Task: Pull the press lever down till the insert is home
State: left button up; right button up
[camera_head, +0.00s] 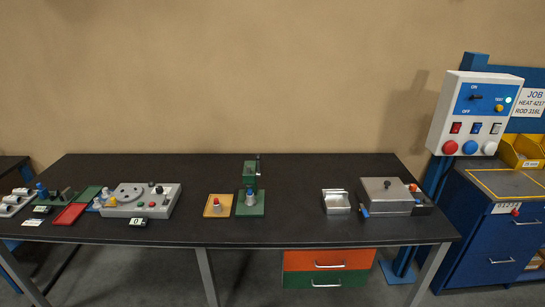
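A small green press (250,168) stands on the black workbench near its middle. Its upright lever (257,167) shows as a thin dark bar on the right side of the press head. A grey part with a blue top (250,198) stands on the green press base, under the head. It is too small to tell how deep any insert sits in it. Left of the press, a yellow tray (208,213) holds a pale part with a red-orange base or top (217,205). Neither of my grippers is in view.
A metal bin (336,203) and a lidded grey box (387,195) stand right. The bench is clear between press and bin. A switch panel (470,115) hangs at right.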

aim_at(258, 156)
jog(key=z, duration=0.6)
jog(key=i, duration=1.5)
jog(key=u, duration=0.25)
